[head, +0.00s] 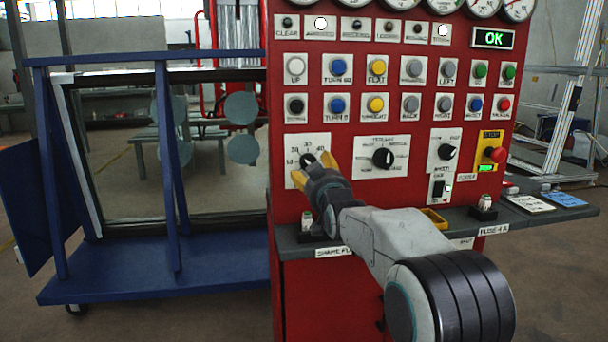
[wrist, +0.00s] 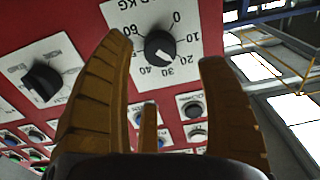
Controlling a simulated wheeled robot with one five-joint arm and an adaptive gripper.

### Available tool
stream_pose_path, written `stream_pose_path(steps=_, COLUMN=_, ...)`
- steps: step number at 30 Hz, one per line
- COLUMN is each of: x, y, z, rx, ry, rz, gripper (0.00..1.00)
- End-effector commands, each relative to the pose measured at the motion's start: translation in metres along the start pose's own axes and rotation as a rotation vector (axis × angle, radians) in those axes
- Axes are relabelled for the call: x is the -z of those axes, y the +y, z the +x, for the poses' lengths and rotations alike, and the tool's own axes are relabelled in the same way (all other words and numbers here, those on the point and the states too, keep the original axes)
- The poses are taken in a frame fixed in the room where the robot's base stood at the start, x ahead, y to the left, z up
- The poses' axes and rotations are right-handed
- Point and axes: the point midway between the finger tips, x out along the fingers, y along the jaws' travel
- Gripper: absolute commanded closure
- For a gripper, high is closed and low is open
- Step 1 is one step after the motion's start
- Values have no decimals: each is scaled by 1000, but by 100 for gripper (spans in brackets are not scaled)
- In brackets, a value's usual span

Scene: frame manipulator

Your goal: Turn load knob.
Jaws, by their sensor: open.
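The load knob (wrist: 160,46) is a round black knob on a white plate with a kg scale, on the red panel. In the wrist view its white mark points between 20 and 30. In the head view the knob (head: 308,160) is partly covered by my gripper (head: 313,171). My gripper has yellow-brown fingers and is open. In the wrist view the fingers of my gripper (wrist: 165,50) stand apart on either side of the knob, with a third finger below. I see no finger pressing on the knob; the remaining gap to the panel is hard to judge.
Another black knob (head: 383,158) sits on the plate to the right. Rows of coloured buttons (head: 376,68) are above. A red stop button (head: 495,154) is farther right. A grey shelf (head: 420,222) juts out below. A blue frame cart (head: 150,275) stands at the left.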

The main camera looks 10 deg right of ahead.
Motion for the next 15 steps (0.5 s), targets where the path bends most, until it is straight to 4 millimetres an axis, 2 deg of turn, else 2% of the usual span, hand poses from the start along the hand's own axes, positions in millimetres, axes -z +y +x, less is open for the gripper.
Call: stream_pose_path(steps=15, x=0, y=0, z=50, rx=0, ry=-1, rz=0, gripper=32)
